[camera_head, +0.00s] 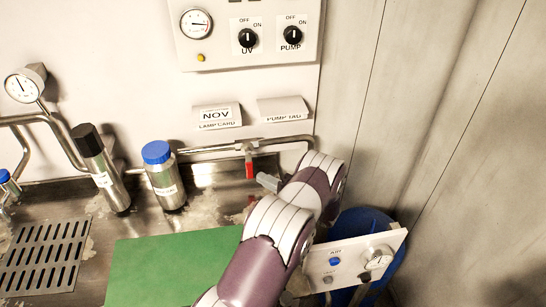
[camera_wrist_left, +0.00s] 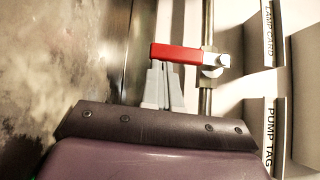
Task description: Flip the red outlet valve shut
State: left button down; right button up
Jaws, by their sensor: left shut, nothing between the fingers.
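The red outlet valve handle (camera_head: 249,168) hangs down from the steel pipe on the back wall, across the pipe's line. In the left wrist view the red handle (camera_wrist_left: 188,54) reaches from its silver pivot out over the worktop, square to the pipe. My left gripper (camera_head: 266,182) is shut and empty, just right of the handle's lower part. In the left wrist view the closed fingers (camera_wrist_left: 162,75) end close beside the handle's outer half; I cannot tell whether they touch it. My right gripper is not in view.
A blue-capped bottle (camera_head: 165,178) and a black-capped cylinder (camera_head: 102,170) stand left of the valve. A green mat (camera_head: 165,268) lies in front. A blue bin (camera_head: 366,222) and a white gauge panel (camera_head: 350,262) are at right. Two label cards (camera_head: 217,115) are above the pipe.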

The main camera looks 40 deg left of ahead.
pick_arm(q)
jog(key=d, duration=0.2)
jog(key=d+b, duration=0.1)
jog(key=d, duration=0.2)
jog(key=shift+w+d+f, duration=0.2)
jog(key=shift+w+d, duration=0.15)
jog(key=shift+d, duration=0.4)
jog(key=shift+r, duration=0.1)
